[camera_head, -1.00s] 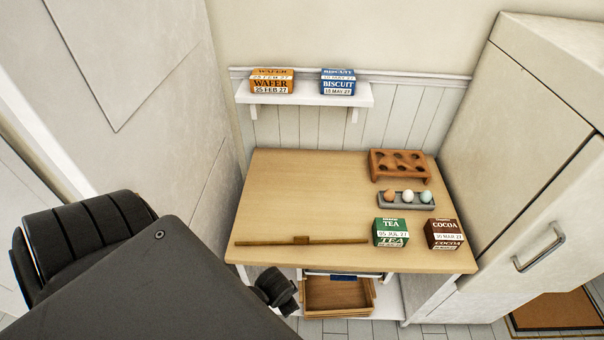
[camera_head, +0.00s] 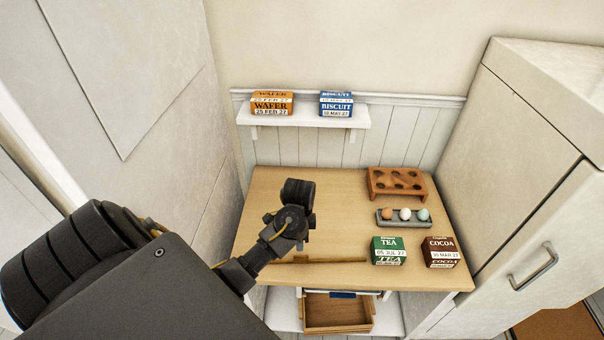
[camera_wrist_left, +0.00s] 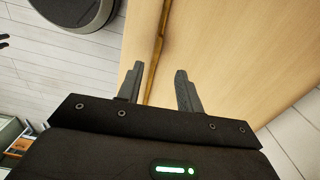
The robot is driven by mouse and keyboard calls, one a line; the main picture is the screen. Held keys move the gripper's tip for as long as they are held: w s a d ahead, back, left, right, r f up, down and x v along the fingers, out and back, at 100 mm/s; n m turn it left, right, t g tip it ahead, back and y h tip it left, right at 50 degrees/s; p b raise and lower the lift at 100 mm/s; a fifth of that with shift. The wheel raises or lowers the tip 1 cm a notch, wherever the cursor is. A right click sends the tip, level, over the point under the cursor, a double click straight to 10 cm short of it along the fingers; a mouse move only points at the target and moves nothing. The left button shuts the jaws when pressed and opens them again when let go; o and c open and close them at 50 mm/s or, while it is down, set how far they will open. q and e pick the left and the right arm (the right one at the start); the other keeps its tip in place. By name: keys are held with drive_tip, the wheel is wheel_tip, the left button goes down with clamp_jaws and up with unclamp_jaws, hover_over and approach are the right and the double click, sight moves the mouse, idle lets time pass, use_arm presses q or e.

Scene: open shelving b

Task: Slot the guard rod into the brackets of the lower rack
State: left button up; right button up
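The guard rod (camera_head: 338,260), a thin brown stick, lies along the front of the wooden table (camera_head: 340,220). My left arm now covers its left part in the head view. In the left wrist view, the rod (camera_wrist_left: 157,50) runs down between the fingers of my left gripper (camera_wrist_left: 159,67). They are apart and empty; the height gap to the rod is hard to judge. In the head view the fingers cannot be made out behind my black wrist. My right gripper is not in view. Below the table front is a low shelf area (camera_head: 287,310); I cannot make out brackets there.
Tea (camera_head: 388,251) and cocoa (camera_head: 440,252) boxes stand right of the rod. Behind them are an egg tray (camera_head: 386,221) and a brown holed rack (camera_head: 374,190). A wooden basket (camera_head: 337,326) sits below. A wall shelf (camera_head: 305,118) holds wafer and biscuit boxes. A cabinet (camera_head: 530,170) closes the right.

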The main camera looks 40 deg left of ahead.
use_arm(q)
hover_over(301, 256)
drive_tip(key=f, duration=0.3)
drive_tip(key=f+b, duration=0.1)
drive_tip(key=shift+a+f, duration=0.25)
drive_tip(key=shift+f, duration=0.05)
drive_tip(key=shift+w+d+f+p, duration=0.15)
drive_tip(key=shift+f+p, duration=0.1)
drive_tip(key=shift+f, duration=1.35)
drive_tip(key=shift+s+d+f+p, duration=0.1)
drive_tip(key=shift+d+f+p, duration=0.1)
drive_tip(key=shift+f, duration=1.35)
drive_tip(key=shift+a, duration=0.1)
clamp_jaws()
